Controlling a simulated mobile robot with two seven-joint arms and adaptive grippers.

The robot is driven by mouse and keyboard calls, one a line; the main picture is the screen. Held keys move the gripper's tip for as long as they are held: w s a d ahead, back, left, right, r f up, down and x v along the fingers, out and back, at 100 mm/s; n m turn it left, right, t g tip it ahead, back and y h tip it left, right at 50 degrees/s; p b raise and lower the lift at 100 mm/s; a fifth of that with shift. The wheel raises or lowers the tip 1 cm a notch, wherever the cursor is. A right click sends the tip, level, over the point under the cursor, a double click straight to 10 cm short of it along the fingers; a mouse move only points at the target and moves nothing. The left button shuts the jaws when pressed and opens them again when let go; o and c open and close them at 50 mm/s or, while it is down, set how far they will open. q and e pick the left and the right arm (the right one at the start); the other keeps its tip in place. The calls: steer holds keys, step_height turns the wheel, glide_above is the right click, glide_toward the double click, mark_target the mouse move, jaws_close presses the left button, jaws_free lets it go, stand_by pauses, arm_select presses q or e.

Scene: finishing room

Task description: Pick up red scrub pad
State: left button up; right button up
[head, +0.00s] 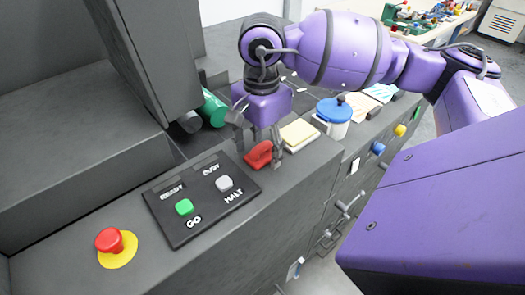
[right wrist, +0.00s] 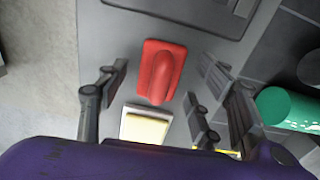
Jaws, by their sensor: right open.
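The red scrub pad (head: 259,155) lies on the grey machine ledge, just beyond the black control panel. It is a red block with a raised rounded grip, and it also shows in the right wrist view (right wrist: 160,72). My right gripper (head: 262,145) is above the pad, pointing down. In the right wrist view its open fingers (right wrist: 160,95) stand on either side of the pad with a gap at each side, and nothing is between them in its hold. My left gripper is not in view.
The control panel (head: 200,199) has a green GO button and a grey HALT button. A red stop button (head: 109,240) stands nearer. Yellowish pads (head: 299,133), a blue-lidded container (head: 334,113) and a green cylinder (head: 213,108) are close by. A tall grey machine part (head: 150,50) rises at left.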

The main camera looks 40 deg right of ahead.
steer(key=shift+f, duration=0.1)
steer(key=shift+c, duration=0.4)
steer(key=c, duration=1.2)
steer(key=shift+r, duration=0.45)
step_height(320, 180, up, 2)
steer(key=shift+r, duration=0.1)
steer(key=s+a+r, duration=0.2)
steer(key=s+r, duration=0.1)
steer(key=s, duration=0.1)
steer(key=s+a+r, duration=0.2)
steer(key=s+r, duration=0.1)
steer(key=s, duration=0.1)
steer(key=s+a+r, duration=0.2)
steer(key=s+r, duration=0.2)
steer(key=shift+s+a, duration=0.25)
steer(key=shift+a, duration=0.05)
